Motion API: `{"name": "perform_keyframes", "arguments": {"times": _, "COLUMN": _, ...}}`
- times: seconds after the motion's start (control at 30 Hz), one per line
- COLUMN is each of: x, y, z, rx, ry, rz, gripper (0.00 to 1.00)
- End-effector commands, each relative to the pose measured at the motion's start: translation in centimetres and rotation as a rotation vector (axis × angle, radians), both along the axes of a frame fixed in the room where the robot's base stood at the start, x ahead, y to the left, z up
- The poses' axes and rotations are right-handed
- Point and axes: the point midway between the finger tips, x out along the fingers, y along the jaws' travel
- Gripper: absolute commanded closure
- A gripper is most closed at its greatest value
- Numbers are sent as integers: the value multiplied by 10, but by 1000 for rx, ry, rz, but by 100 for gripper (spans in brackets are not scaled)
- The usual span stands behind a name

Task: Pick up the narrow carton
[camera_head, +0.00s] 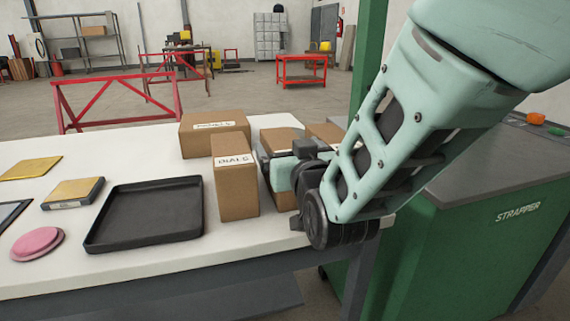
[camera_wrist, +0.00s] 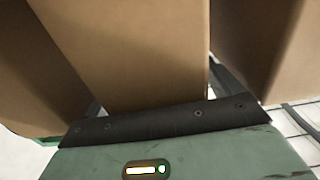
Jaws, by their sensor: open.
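Several brown cartons stand at the right part of the white table. A tall, slim one labelled DIALS (camera_head: 236,185) stands upright at the front. Beside it, a carton (camera_head: 280,139) is partly hidden behind my gripper (camera_head: 283,168). In the wrist view, this middle carton (camera_wrist: 130,50) fills the space in front of my palm, with a finger seen along each side. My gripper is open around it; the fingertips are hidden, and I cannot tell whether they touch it. No label marks which carton is the narrow one.
Close neighbours flank my fingers: a carton at left (camera_wrist: 30,75) and one at right (camera_wrist: 262,45) in the wrist view. A wide carton (camera_head: 214,143) stands behind. A black tray (camera_head: 146,212) lies left. The green strapper (camera_head: 480,245) stands right of the table.

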Motion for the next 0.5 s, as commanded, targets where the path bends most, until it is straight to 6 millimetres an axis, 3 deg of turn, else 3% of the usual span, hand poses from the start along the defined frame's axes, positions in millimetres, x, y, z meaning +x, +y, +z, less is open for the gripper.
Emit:
{"name": "perform_keyframes", "arguments": {"times": 0.03, "x": 0, "y": 0, "z": 0, "rx": 0, "ry": 0, "rz": 0, "gripper": 15}}
{"name": "perform_keyframes", "arguments": {"times": 0.3, "x": 0, "y": 0, "z": 0, "rx": 0, "ry": 0, "rz": 0, "gripper": 88}}
{"name": "perform_keyframes", "arguments": {"times": 0.5, "x": 0, "y": 0, "z": 2, "rx": 2, "ry": -3, "rz": 0, "gripper": 88}}
